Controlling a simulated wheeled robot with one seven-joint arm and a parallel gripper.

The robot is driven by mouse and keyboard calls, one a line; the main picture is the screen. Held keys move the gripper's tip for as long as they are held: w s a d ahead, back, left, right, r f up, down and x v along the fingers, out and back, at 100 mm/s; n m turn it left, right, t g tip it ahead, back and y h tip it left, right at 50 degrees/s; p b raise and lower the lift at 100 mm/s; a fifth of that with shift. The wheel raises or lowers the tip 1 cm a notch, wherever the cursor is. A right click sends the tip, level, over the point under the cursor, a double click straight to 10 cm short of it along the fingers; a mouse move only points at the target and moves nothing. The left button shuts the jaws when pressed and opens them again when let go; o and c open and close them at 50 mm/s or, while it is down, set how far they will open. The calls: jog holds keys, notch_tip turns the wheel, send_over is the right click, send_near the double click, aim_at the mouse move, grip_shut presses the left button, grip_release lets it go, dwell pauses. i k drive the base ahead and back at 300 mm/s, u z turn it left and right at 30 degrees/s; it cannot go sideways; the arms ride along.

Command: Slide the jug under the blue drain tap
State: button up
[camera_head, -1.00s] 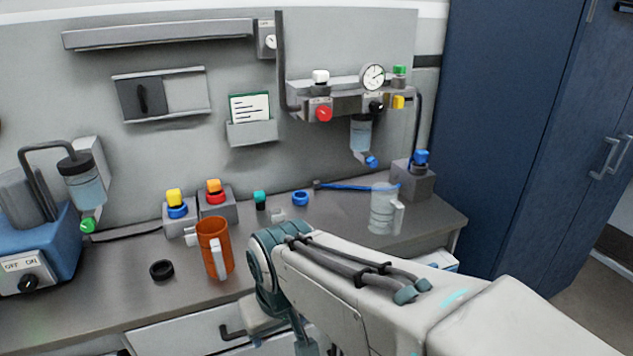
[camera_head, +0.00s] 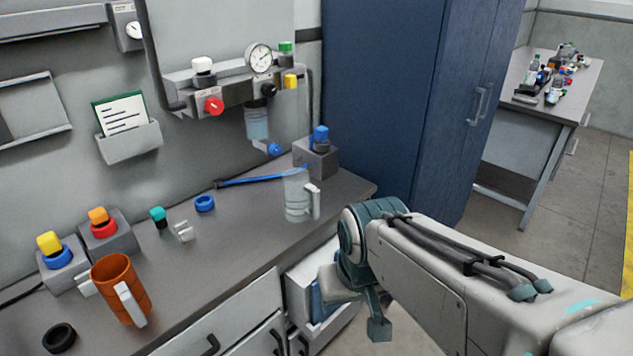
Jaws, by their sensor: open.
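A clear jug (camera_head: 298,196) with a pale handle on its right stands upright near the right end of the bench. The blue drain tap (camera_head: 273,149) hangs below a small clear bowl (camera_head: 257,122) under the wall panel, behind and a little left of the clear jug. An orange jug (camera_head: 123,288) with a white handle stands at the front left of the bench. My gripper (camera_head: 372,318) is low beyond the bench's front edge, right of and below the clear jug, apart from it. It is partly hidden by my own arm and holds nothing that I can see.
A blue rod (camera_head: 262,180) lies behind the clear jug. A grey block with a blue knob (camera_head: 318,154) stands behind it to the right. A drawer (camera_head: 325,289) is open below the bench front. A blue cabinet (camera_head: 385,90) stands right of the bench.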

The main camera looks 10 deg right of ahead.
aim_at(298, 187)
jog(key=z, duration=1.55)
jog(key=i, duration=1.7)
jog(key=u, duration=3.2)
